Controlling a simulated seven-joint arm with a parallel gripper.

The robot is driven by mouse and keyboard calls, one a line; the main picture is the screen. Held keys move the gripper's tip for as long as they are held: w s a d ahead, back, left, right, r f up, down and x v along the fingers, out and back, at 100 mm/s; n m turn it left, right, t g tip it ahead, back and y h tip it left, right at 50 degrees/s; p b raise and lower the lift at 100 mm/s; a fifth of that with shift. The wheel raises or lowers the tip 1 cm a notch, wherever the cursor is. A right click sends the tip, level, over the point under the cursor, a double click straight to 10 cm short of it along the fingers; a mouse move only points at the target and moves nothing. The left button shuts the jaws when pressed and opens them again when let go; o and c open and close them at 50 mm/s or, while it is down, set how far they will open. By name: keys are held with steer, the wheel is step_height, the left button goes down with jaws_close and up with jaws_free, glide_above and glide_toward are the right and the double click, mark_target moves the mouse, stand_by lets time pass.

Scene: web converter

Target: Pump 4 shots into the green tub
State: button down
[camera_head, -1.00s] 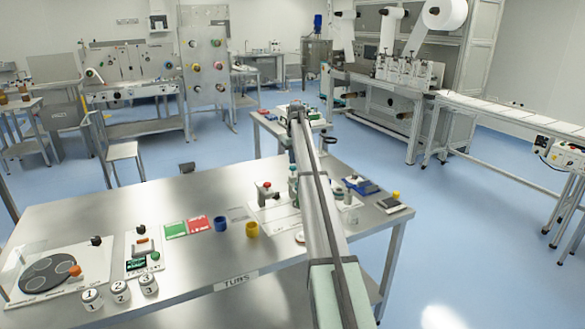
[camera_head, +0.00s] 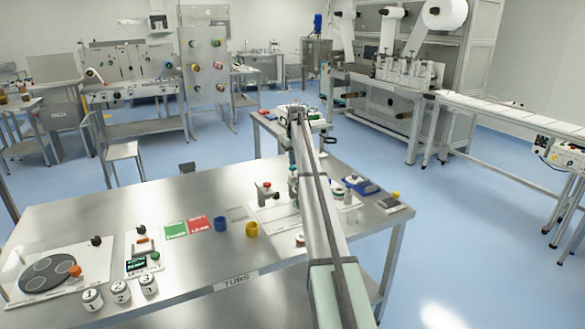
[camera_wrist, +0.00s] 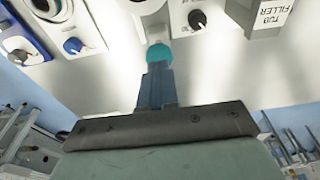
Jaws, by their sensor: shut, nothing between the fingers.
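My gripper (camera_wrist: 157,78) is shut and empty in the wrist view. Its fingertips are right at a rounded teal top (camera_wrist: 158,53), which looks like the pump head; I cannot tell whether they touch. A white stem or body runs on from it. A label reading TUB FILLER (camera_wrist: 271,14) stands at the upper right. In the head view my arm crosses the steel table and hides most of the filler station. I cannot make out the green tub there. A blue tub (camera_head: 221,224) and a yellow tub (camera_head: 252,229) stand left of my arm.
A red-topped device (camera_head: 265,192) stands just left of my arm. Green and red cards (camera_head: 187,226), a small panel (camera_head: 142,252), numbered jars (camera_head: 121,291) and a dark dial plate (camera_head: 48,274) are farther left. A blue device (camera_head: 362,186) is right of my arm.

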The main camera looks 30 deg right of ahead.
steer(key=shift+f, duration=1.5)
steer(key=shift+r, duration=1.8)
step_height(320, 180, up, 6)
stand_by(0.5)
stand_by(0.3)
